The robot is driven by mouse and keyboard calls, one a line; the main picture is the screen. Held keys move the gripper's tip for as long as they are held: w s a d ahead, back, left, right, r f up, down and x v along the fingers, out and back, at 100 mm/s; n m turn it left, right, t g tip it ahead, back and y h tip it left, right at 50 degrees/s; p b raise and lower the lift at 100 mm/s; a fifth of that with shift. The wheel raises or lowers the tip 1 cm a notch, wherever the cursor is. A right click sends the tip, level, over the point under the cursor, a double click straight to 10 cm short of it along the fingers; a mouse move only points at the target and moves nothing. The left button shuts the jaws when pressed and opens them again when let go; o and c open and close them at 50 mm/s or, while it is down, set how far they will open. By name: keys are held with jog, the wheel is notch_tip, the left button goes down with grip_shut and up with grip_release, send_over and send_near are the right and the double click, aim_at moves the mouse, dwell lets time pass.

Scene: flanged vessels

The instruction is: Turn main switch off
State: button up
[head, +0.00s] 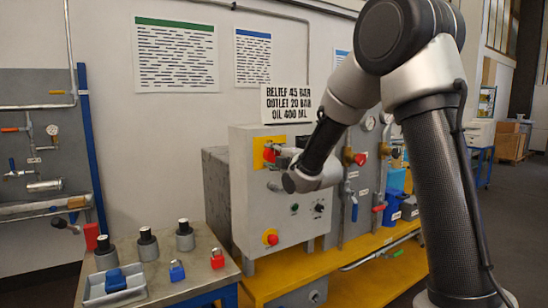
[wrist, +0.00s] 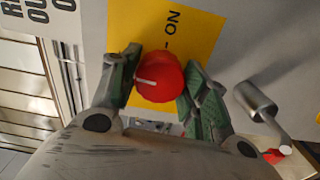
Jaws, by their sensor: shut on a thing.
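The main switch is a red round knob (head: 269,155) on a yellow plate (head: 260,146), high on the front of the grey cabinet (head: 243,215). In the wrist view the knob (wrist: 160,78) sits between the green-padded fingers of my gripper (wrist: 157,88), which is shut on it. A white line on the knob points left in the wrist view. The word ON and a short tick stand on the yellow plate (wrist: 200,35) above the knob there, to one side of the line's direction. Any OFF marking is hidden or out of view. In the head view my gripper (head: 277,163) partly hides the plate.
A grey metal handle (wrist: 258,105) sticks out right of my gripper in the wrist view. Valves and gauges (head: 370,122) are behind my arm.

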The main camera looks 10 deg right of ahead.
jog(key=shift+f+n, duration=0.1)
jog(key=shift+n, duration=0.4)
jog(key=o, duration=1)
jog(key=v, duration=1.2)
